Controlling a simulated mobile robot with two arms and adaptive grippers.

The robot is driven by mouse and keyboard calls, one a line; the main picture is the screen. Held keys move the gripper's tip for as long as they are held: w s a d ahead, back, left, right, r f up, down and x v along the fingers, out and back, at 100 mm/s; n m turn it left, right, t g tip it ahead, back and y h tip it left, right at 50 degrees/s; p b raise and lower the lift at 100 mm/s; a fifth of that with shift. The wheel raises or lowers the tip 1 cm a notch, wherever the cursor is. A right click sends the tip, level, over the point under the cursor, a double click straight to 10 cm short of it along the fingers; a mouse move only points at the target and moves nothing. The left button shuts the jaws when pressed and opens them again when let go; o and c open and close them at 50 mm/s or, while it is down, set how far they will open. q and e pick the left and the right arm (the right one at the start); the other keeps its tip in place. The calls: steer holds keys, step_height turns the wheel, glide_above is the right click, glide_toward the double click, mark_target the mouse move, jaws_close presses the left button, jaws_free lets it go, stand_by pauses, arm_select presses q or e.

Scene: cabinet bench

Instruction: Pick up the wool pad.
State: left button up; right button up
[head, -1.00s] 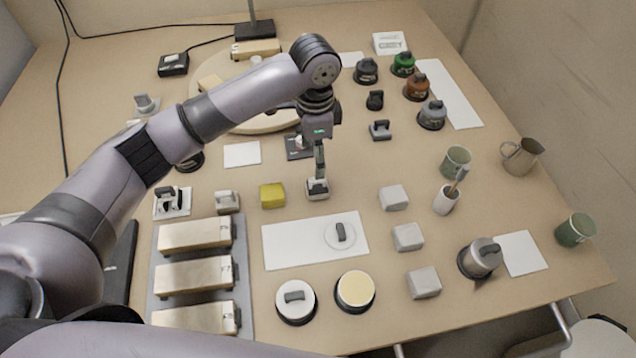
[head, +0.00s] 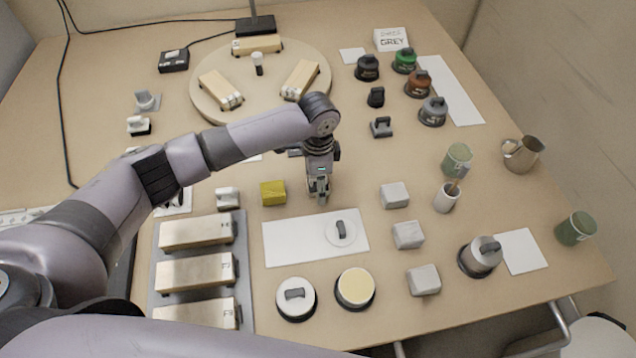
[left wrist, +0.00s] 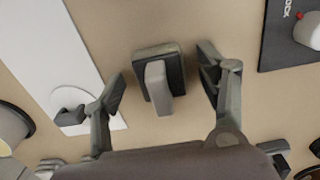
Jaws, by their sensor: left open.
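A small block-shaped pad (left wrist: 150,75) with a grey upright handle lies on the bench in the left wrist view. It looks like the wool pad, though no label on it can be read. My left gripper (left wrist: 165,85) is open, with one finger on each side of the pad and a gap on both sides. In the head view my left gripper (head: 319,196) points down at the bench behind the white mat and mostly hides the pad. My right gripper is not in view.
A white mat (head: 285,245) with a white handled disc (head: 341,233) lies just in front of the gripper. A yellow block (head: 273,193) stands to its left and grey blocks (head: 394,195) to its right. A round wooden board (head: 265,85) with wooden blocks is behind.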

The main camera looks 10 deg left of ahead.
arm_select(q)
steer(key=shift+c, duration=0.3)
steer(key=c, duration=1.1)
step_height(320, 180, up, 20)
steer(key=shift+r, duration=0.1)
